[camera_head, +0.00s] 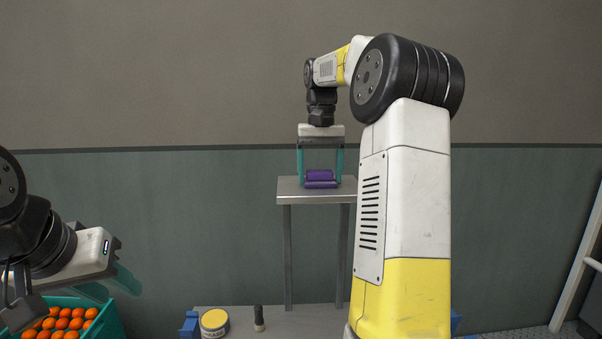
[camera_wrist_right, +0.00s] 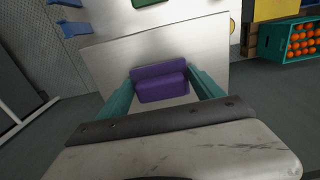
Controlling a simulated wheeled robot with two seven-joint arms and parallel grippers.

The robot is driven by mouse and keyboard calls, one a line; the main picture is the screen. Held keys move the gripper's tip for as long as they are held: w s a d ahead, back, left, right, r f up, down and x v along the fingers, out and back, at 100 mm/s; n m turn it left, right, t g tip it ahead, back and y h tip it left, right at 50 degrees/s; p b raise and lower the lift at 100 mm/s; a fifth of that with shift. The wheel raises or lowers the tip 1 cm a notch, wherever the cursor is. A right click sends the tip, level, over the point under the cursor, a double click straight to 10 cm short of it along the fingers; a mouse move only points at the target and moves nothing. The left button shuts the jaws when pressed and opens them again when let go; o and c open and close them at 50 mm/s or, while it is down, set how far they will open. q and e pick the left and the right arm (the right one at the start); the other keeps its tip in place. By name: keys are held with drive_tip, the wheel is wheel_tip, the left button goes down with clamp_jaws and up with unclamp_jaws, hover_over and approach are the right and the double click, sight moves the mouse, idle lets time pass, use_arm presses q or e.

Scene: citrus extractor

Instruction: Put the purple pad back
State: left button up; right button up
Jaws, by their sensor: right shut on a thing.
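The purple pad (camera_head: 320,179) is at the top of a small grey metal stand (camera_head: 290,191), seen in the head view. My right gripper (camera_head: 320,178) points straight down, with its teal fingers on either side of the pad and shut on it. In the right wrist view the purple pad (camera_wrist_right: 160,84) lies between the fingertips (camera_wrist_right: 160,82), over the bare metal top (camera_wrist_right: 110,55). I cannot tell whether the pad touches the stand's top. My left gripper (camera_head: 118,280) is at the lower left, above a teal crate; its finger gap is not clear.
The teal crate (camera_head: 112,322) of oranges (camera_head: 62,323) stands at the lower left. A yellow-lidded tin (camera_head: 214,319) and a small dark bottle (camera_head: 259,318) stand on a low grey surface (camera_head: 300,318). A white-framed object (camera_head: 580,265) is at the right. The stand's top around the pad is clear.

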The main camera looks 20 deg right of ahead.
drive_tip(key=o, duration=1.3)
